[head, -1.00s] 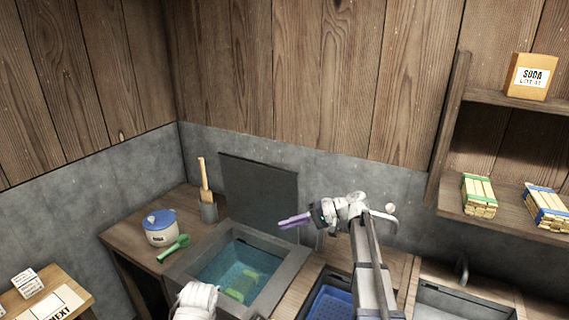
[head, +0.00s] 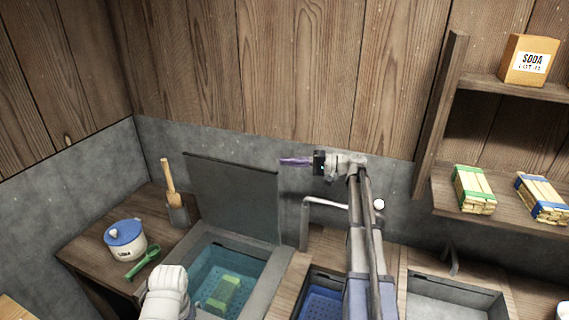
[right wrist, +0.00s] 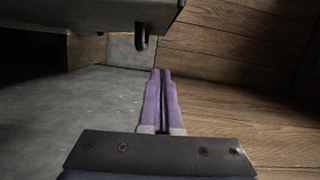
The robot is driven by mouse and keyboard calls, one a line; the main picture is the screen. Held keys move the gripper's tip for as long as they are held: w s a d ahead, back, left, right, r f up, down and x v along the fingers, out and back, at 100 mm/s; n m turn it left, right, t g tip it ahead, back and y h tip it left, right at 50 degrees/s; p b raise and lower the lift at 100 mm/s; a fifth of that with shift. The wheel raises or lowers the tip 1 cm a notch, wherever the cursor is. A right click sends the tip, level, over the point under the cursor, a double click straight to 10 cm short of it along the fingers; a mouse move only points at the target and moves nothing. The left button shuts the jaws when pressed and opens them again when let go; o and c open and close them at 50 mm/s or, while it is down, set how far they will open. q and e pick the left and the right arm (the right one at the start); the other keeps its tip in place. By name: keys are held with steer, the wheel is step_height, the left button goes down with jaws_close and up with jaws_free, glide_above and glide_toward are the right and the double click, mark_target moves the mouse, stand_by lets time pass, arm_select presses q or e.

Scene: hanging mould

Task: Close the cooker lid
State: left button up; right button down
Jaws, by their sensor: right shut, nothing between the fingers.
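The cooker (head: 272,290) is a grey-rimmed basin of teal water with a pale green block in it. Its dark grey lid (head: 232,200) stands open, nearly upright, at the back by the wall. My right gripper (head: 284,161) has purple fingers, is shut and empty, and points left at the lid's upper right corner. In the right wrist view the shut fingers (right wrist: 161,75) lie close along the wall, with a dark slab edge, likely the lid (right wrist: 90,18), above them. Whether they touch the lid I cannot tell. My left gripper is out of view; only part of that arm shows.
Shelves (head: 500,212) are at far right.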

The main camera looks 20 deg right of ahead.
steer(key=a, duration=0.9)
steer(key=shift+w+f, duration=0.25)
steer(key=shift+w, duration=0.2)
steer(key=shift+a, duration=0.15)
